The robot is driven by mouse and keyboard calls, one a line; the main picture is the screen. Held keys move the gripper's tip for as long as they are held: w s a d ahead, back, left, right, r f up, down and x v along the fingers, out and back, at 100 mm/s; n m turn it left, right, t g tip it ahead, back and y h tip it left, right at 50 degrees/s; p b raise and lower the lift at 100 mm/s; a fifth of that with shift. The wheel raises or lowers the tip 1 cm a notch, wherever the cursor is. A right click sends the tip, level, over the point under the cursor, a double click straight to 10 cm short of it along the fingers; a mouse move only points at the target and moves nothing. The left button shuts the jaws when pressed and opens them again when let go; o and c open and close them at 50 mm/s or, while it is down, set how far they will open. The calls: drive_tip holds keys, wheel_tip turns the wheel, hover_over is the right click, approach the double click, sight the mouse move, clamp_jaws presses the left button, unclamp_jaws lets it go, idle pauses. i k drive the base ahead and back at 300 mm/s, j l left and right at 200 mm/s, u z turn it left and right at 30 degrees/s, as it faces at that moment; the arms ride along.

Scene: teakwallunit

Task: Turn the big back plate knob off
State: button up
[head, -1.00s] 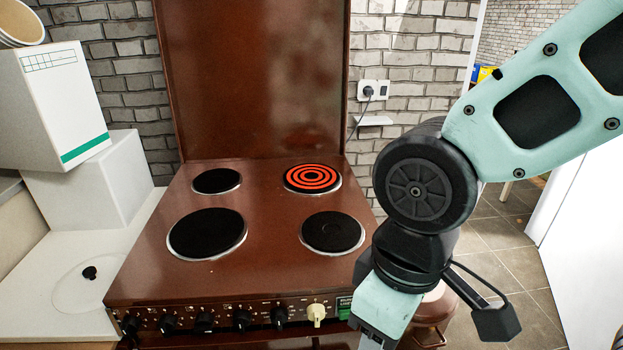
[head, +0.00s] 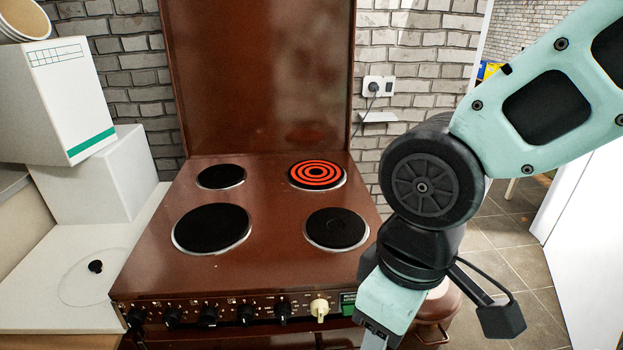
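The brown stove (head: 265,265) has four plates. The back right plate (head: 317,174) glows red in rings and looks a little larger than the dark back left plate (head: 221,177). The front plates are dark. A row of black knobs (head: 245,314) runs along the front panel, with one cream knob (head: 319,308) at its right end. Knob labels are too small to read. My gripper (head: 376,338) hangs at the bottom edge, right of the cream knob and apart from it in the picture. Its fingertips are cut off, so its opening is hidden.
White boxes (head: 62,100) are stacked left of the stove on a white counter (head: 55,275). A copper-coloured pot (head: 437,308) stands right of the stove, partly behind my arm. A wall socket (head: 378,86) with a plug is behind. Tiled floor shows at right.

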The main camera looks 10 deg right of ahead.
sight(208, 317)
drive_tip(key=u, duration=0.95)
